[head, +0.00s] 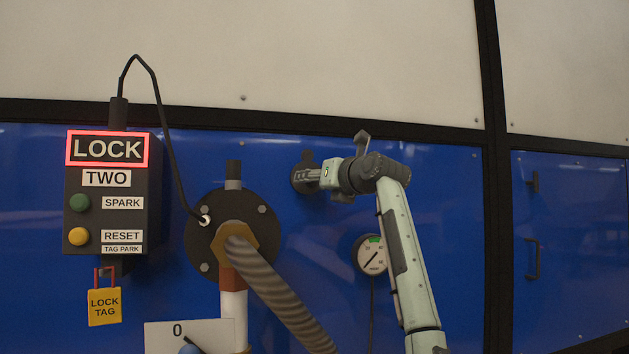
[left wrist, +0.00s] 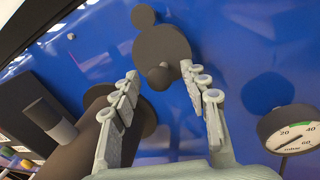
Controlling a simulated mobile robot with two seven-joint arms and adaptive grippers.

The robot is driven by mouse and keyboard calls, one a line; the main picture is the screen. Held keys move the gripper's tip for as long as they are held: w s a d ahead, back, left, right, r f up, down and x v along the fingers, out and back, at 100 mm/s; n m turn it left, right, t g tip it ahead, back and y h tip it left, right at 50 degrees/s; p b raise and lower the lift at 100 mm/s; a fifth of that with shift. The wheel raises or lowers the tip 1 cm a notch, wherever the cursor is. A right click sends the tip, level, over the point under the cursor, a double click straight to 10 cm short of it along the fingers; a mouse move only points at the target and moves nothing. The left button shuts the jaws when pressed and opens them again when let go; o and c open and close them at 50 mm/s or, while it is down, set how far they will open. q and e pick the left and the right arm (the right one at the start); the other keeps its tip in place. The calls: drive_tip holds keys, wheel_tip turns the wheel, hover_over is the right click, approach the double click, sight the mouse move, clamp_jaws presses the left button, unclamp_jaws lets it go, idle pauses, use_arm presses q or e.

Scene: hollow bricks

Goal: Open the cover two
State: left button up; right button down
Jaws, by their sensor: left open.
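A small round dark cover (head: 298,184) is on the blue panel, right of the large hose flange. In the left wrist view it is a dark disc (left wrist: 163,45) with a smaller round piece at its upper edge and a protruding knob (left wrist: 159,76). No number shows on it. My left gripper (head: 313,175) is in front of the cover and hides part of it in the head view. In the left wrist view its fingers (left wrist: 160,82) are apart, with the knob between their tips in the picture; I cannot tell whether they touch it. My right gripper is not in view.
A box labelled LOCK TWO (head: 107,190) has a red-lit frame, buttons and a yellow lock tag (head: 104,307) below. A bolted flange (head: 203,240) with a thick ribbed hose (head: 275,295) is close left of the gripper. A gauge (head: 371,255) is below the arm.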

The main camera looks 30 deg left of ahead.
use_arm(q)
drive_tip(key=shift+c, duration=0.4)
clamp_jaws()
